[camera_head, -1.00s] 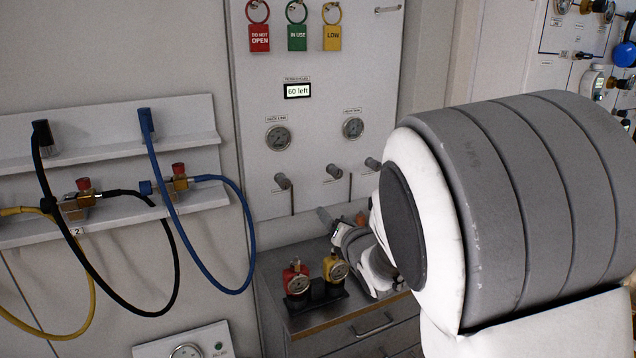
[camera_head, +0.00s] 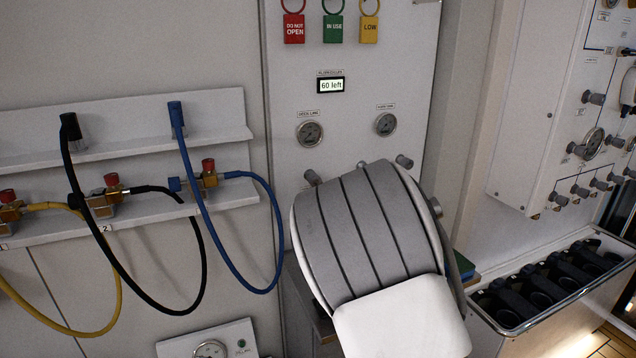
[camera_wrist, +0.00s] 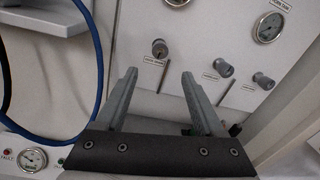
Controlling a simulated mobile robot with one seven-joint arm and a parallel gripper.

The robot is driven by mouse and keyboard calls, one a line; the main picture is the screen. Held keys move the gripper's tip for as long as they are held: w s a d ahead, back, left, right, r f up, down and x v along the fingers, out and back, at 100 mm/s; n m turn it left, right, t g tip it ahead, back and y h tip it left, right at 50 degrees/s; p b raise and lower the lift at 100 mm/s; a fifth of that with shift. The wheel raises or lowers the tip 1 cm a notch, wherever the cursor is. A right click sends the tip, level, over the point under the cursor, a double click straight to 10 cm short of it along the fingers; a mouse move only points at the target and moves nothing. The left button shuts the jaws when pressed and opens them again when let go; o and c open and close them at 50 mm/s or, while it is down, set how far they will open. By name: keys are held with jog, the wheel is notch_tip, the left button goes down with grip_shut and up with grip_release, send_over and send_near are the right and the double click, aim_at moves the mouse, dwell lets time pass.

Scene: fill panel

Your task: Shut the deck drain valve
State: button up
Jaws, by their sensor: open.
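Three grey round valve knobs show on the white panel in the wrist view: a left one (camera_wrist: 159,48), a middle one (camera_wrist: 224,68) and a right one (camera_wrist: 264,81). Each has a small label that is too blurred to read, so I cannot tell which is the deck drain. Dark rods or slots slant below the knobs. My gripper (camera_wrist: 160,75) is open and empty, its fingertips pointing toward the left knob and apart from it. In the head view the left knob (camera_head: 313,177) and right knob (camera_head: 404,161) show above my arm, which hides my gripper.
Gauges (camera_head: 310,133) sit above the knobs, with a "60 left" display (camera_head: 331,86) and hanging tags (camera_head: 294,28). A blue hose (camera_head: 276,235) loops close to the panel's left side. A tray of dark items (camera_head: 550,285) stands at the right.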

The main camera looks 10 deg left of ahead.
aim_at(316, 181)
jog(key=p+x, duration=0.2)
jog(key=x, duration=1)
jog(key=shift+w+a, duration=0.15)
jog(key=shift+w, duration=0.05)
grip_shut()
